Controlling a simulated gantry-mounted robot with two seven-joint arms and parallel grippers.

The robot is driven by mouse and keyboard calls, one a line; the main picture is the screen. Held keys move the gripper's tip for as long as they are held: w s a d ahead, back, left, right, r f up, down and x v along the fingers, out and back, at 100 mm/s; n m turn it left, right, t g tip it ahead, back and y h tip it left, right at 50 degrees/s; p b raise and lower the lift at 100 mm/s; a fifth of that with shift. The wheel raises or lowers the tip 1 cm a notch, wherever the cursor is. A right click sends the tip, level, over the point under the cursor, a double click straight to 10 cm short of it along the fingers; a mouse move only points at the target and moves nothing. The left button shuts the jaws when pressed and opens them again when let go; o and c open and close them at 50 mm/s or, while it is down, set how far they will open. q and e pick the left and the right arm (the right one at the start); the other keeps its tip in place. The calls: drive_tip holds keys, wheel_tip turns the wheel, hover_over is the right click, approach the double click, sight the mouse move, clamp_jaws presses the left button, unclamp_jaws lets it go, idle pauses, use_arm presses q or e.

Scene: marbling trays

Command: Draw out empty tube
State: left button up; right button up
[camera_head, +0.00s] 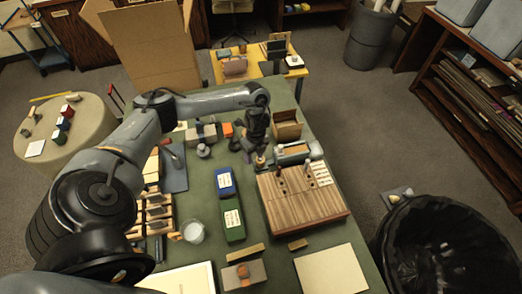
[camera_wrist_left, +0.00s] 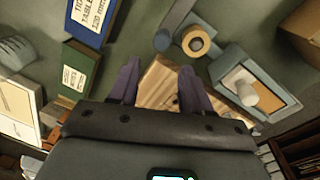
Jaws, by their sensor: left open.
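A striped wooden block (camera_head: 300,207) stands on the green table, with several dark upright pieces in its top and white labels at its right end. I cannot tell which of these, if any, is the empty tube. My left gripper (camera_head: 260,157) hangs over the table at the block's far left corner. In the left wrist view the gripper (camera_wrist_left: 159,70) has its two dark fingers apart, with nothing seen held between them. Part of the wooden block (camera_wrist_left: 156,84) shows below and between the fingers; the rest is hidden by the gripper body.
A blue box (camera_head: 225,183) and a green box (camera_head: 233,222) lie left of the block. A tape roll (camera_wrist_left: 196,41) and a blue-grey tray (camera_wrist_left: 262,82) lie close to the gripper. A small open carton (camera_head: 287,128) stands behind. A black-lined bin (camera_head: 440,250) is at the right.

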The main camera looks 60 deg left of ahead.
sight(261, 160)
use_arm(q)
drive_tip(key=w+a+r+t+b, duration=0.1)
drive_tip(key=w+r, duration=0.1)
drive_tip(key=w, duration=0.2)
drive_tip(key=f+b, duration=0.2)
drive_tip(key=f, duration=0.8)
drive_tip(key=shift+a, duration=0.2)
use_arm(e)
wheel_tip(261, 160, down, 4)
drive_tip(key=shift+w+d+r, duration=0.1)
drive_tip(key=shift+d+r, duration=0.05)
drive_tip(key=shift+r, duration=0.05)
use_arm(q)
drive_tip(key=c, duration=0.5)
drive_tip(key=o, duration=0.3)
clamp_jaws()
